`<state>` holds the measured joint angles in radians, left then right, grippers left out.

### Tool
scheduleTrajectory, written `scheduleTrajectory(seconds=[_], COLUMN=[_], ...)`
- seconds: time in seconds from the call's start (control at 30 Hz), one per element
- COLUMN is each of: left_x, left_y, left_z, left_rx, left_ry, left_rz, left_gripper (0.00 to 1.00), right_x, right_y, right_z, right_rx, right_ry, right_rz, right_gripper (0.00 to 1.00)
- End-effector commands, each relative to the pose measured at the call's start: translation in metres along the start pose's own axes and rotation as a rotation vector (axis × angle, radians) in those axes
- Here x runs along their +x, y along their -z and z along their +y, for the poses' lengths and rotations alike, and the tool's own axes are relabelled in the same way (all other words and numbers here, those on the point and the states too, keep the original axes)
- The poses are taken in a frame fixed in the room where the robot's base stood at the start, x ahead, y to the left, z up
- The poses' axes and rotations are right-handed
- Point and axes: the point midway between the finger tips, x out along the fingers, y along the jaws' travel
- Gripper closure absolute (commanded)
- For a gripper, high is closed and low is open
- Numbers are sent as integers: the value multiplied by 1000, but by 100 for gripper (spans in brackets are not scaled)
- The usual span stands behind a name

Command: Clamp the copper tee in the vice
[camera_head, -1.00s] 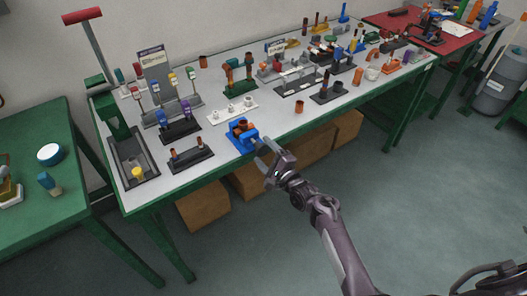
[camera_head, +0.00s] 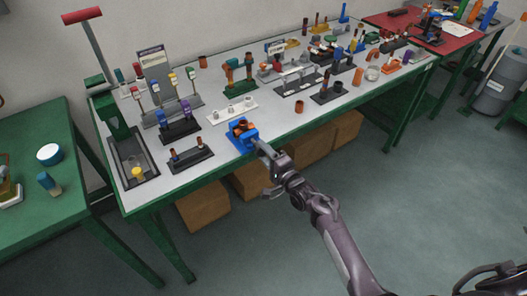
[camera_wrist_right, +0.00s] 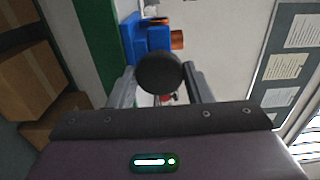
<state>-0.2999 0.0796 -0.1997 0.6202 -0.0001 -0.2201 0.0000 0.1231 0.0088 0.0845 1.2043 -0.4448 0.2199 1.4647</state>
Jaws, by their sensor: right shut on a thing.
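The blue vice (camera_head: 243,141) stands at the front edge of the grey-topped bench. The copper tee (camera_head: 241,127) sits at the top of the vice, between its jaws; how tightly it is held cannot be told. In the right wrist view the vice (camera_wrist_right: 146,36) is ahead, with a copper end of the tee (camera_wrist_right: 177,39) sticking out to the right. My right gripper (camera_head: 261,147) is at the front of the vice. Its fingers are shut on the round black vice knob (camera_wrist_right: 158,73), which hides part of the vice. My left gripper is not in view.
A white fitting rack (camera_head: 233,111) and a dark stand with copper pieces (camera_head: 190,157) flank the vice. A loose copper coupling (camera_head: 300,107) stands to its right. Cardboard boxes (camera_head: 203,205) lie under the bench. The floor in front is clear.

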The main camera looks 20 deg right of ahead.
Motion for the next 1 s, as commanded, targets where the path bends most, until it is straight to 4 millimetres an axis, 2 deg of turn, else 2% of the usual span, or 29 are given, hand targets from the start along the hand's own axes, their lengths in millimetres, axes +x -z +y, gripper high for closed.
scheduleTrajectory(seconds=[0.27,0.7,1.0], left_x=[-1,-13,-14], left_y=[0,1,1], left_z=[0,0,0], left_rx=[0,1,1], left_ry=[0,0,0], left_rz=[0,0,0], left_gripper=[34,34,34], right_x=[0,0,0], right_y=[0,0,0], right_z=[0,-1,1], right_rx=[7,213,249], right_ry=[-1,-1,-1], right_rz=[1,1,0], right_gripper=[78,78,78])
